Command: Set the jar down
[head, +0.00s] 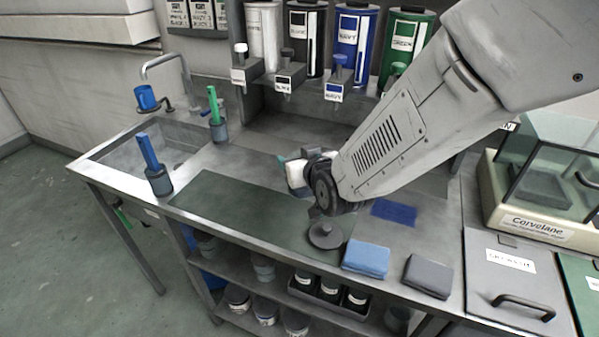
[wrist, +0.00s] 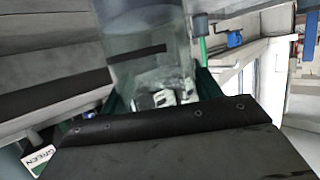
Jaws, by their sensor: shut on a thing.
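The jar (wrist: 146,30) is a clear, greyish see-through cylinder at the top middle of the wrist view. It stands between the dark green fingers of my gripper (wrist: 162,92), which is shut on it. In the head view my gripper (head: 299,172) is over the middle of the counter, beyond the dark green mat's right part. The jar is mostly hidden there behind the wrist and I cannot make it out clearly. I cannot tell whether its base touches the counter. A dark round lid-like disc with a knob (head: 325,235) lies near the front edge.
A dark green mat (head: 235,205) lies mostly bare left of my gripper. A folded blue cloth (head: 366,259), a grey cloth (head: 428,275) and a flat navy cloth (head: 394,212) lie to the right. A blue-handled brush cup (head: 159,181) stands left. Coloured canisters (head: 357,45) line the back.

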